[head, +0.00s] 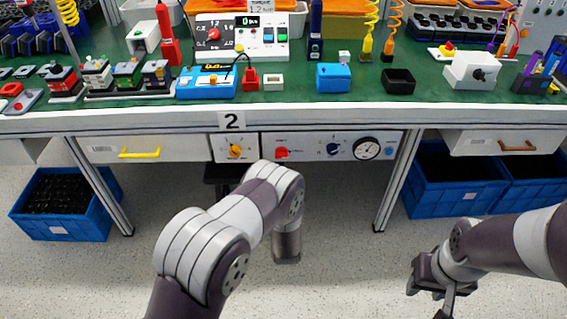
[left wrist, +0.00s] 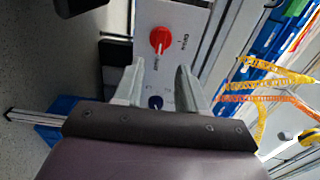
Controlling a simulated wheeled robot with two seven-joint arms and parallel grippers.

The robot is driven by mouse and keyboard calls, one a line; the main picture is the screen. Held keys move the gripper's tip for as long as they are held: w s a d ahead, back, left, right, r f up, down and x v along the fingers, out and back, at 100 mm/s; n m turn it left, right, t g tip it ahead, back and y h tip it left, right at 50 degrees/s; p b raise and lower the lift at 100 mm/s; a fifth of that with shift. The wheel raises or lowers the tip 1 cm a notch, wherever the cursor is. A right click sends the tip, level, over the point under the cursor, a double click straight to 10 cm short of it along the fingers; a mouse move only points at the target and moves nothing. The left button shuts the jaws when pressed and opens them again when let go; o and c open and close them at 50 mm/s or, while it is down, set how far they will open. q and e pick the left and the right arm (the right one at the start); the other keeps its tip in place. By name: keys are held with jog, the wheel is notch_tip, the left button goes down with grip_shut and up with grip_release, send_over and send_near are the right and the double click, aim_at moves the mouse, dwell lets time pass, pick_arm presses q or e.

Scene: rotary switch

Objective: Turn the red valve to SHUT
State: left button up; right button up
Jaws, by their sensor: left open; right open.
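The red valve (head: 283,152) is a red knob on the white panel under the table's front edge. In the left wrist view it shows as a round red knob (left wrist: 160,40) with a pale pointer line. Small lettering beside it is too blurred to read surely. My left gripper (left wrist: 157,82) is open and empty. Its two fingers point toward the panel, with the knob beyond the fingertips and apart from them. In the head view my left arm hides its fingers. My right gripper (head: 440,290) is open and empty at lower right, far from the panel.
On the same panel are an orange knob (head: 235,151), a dark blue knob (head: 333,149) and a round gauge (head: 366,149). Drawers with a yellow handle (head: 139,153) and a brown handle (head: 517,147) flank it. Blue bins stand below.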

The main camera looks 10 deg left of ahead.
pick_arm(q)
jog(key=v, duration=0.4)
jog(key=shift+s, duration=0.3)
